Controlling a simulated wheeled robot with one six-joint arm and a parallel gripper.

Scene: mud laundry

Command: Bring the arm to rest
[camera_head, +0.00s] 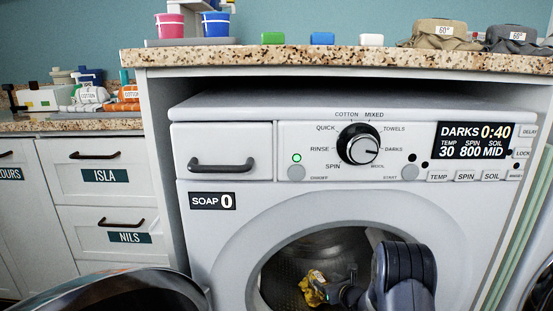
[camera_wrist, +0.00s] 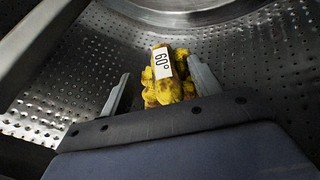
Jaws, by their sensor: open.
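My arm reaches through the open front of the washing machine (camera_head: 230,260), and my gripper (camera_head: 338,291) is inside the drum. In the wrist view my gripper (camera_wrist: 158,75) is open, one finger on each side of a yellow cloth item with brown marks (camera_wrist: 165,92). The item bears a white "60°" tag. It also shows in the head view (camera_head: 313,288), at the gripper's end. Whether it touches either finger I cannot tell. The perforated metal drum wall (camera_wrist: 245,60) surrounds them.
The round door (camera_head: 110,292) stands open at lower left. The machine's rim (camera_head: 245,265) surrounds my arm. A speckled countertop (camera_head: 340,60) lies above, with coloured blocks and tagged cloth bundles on it. The panel reads DARKS 0:40, and the soap label reads 0. Drawers (camera_head: 98,175) are at left.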

